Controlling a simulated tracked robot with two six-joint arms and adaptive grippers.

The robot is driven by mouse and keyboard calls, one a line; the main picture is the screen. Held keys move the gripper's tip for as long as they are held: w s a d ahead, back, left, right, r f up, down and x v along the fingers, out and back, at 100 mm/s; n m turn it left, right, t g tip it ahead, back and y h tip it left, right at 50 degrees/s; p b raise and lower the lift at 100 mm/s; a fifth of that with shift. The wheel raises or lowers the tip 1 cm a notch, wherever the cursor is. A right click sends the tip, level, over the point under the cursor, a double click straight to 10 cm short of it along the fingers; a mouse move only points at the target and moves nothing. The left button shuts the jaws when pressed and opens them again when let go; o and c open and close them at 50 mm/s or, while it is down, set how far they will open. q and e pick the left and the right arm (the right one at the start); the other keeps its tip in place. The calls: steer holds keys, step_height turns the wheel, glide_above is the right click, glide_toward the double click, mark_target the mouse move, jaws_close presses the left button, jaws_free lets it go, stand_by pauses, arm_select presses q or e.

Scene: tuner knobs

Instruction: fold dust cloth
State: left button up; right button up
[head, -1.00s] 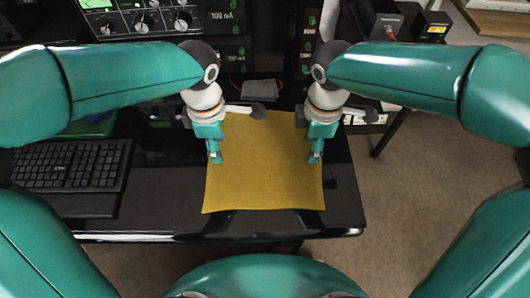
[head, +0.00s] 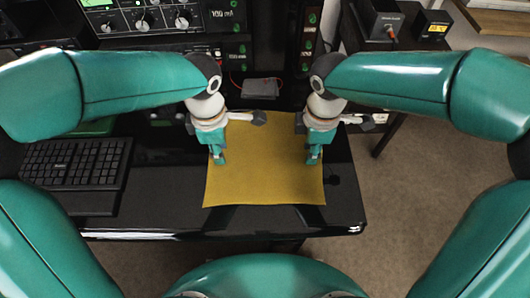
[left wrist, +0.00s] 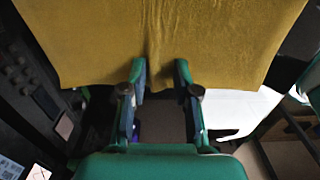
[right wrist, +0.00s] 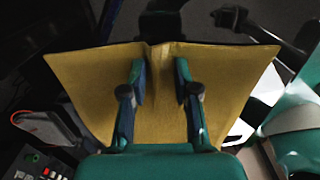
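The dust cloth (head: 265,165) is a mustard-yellow square at the front of the black desk, in the middle of the head view. My left gripper (head: 219,159) is at its left side and my right gripper (head: 313,159) at its right side, both pointing down. In the left wrist view the cloth (left wrist: 95,35) is gathered in a crease between the fingertips (left wrist: 160,75). In the right wrist view the cloth (right wrist: 90,75) is creased the same way between the fingertips (right wrist: 160,75). Both grippers look shut on gathered cloth, though the exact contact is hidden.
A black keyboard (head: 75,162) lies on the desk to the left. Radio equipment with knobs (head: 140,20) stands at the back left. A small grey object (head: 260,87) with red wire is behind the cloth. The desk's front edge (head: 150,232) is close to the cloth.

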arm_select(q)
steer(key=shift+s+f, duration=0.1)
steer(key=shift+f, duration=0.05)
jaws_close()
arm_select(e)
steer(key=shift+f, duration=0.15)
jaws_close()
steer(key=shift+s, duration=0.1)
